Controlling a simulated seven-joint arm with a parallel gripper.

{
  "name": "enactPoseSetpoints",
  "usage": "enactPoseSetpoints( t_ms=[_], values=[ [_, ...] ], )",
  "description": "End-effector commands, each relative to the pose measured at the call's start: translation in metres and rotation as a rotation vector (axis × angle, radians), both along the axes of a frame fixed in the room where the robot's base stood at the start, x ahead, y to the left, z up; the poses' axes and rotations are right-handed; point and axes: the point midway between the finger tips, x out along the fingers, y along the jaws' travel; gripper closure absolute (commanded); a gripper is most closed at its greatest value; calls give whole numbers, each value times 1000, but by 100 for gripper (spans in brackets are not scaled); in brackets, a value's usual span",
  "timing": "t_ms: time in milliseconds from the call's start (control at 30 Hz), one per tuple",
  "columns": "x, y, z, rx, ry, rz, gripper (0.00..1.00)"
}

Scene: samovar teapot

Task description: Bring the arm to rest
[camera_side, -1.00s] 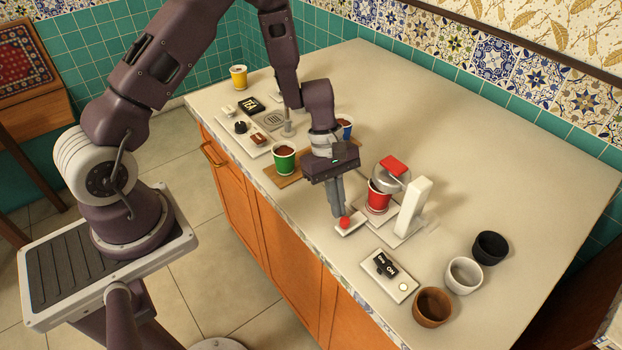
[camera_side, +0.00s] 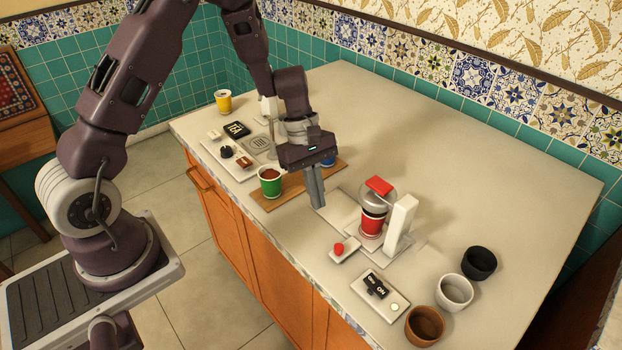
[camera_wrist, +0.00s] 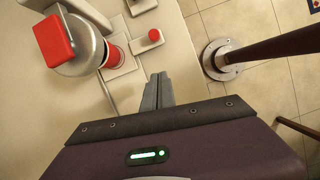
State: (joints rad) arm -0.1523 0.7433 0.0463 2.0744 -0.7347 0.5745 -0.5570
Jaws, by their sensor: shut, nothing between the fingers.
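My gripper (camera_side: 317,192) is shut and empty, pointing down above the counter between the green cup and the white dispenser stand. In the wrist view its closed fingers (camera_wrist: 156,92) point toward a red button on a white base. The red button (camera_side: 339,248) sits apart from the fingers, to their lower right in the side view; it also shows in the wrist view (camera_wrist: 154,35).
A red cup (camera_side: 372,224) stands under a silver lid with a red top (camera_side: 379,186), beside a white post (camera_side: 401,222). A green cup (camera_side: 270,182) stands on a wooden board (camera_side: 293,190). An ON switch panel (camera_side: 380,296) and bowls (camera_side: 455,292) are at right.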

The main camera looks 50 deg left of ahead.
Motion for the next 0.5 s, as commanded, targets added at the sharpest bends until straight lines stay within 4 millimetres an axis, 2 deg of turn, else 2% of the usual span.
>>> enactPoseSetpoints(
  t_ms=[100, 267, 300, 367, 400, 467, 500],
  values=[
    [3, 10, 24, 2, -4, 1, 100],
    [2, 15, 42, 3, -9, -9, 100],
    [1, 13, 52, 6, -28, -34, 100],
    [-6, 8, 78, 16, -85, -114, 100],
    [-14, 2, 103, 30, -142, -198, 100],
    [-35, -6, 141, 64, -238, -350, 100],
    [-52, -10, 165, 97, -304, -460, 100]
  ],
)
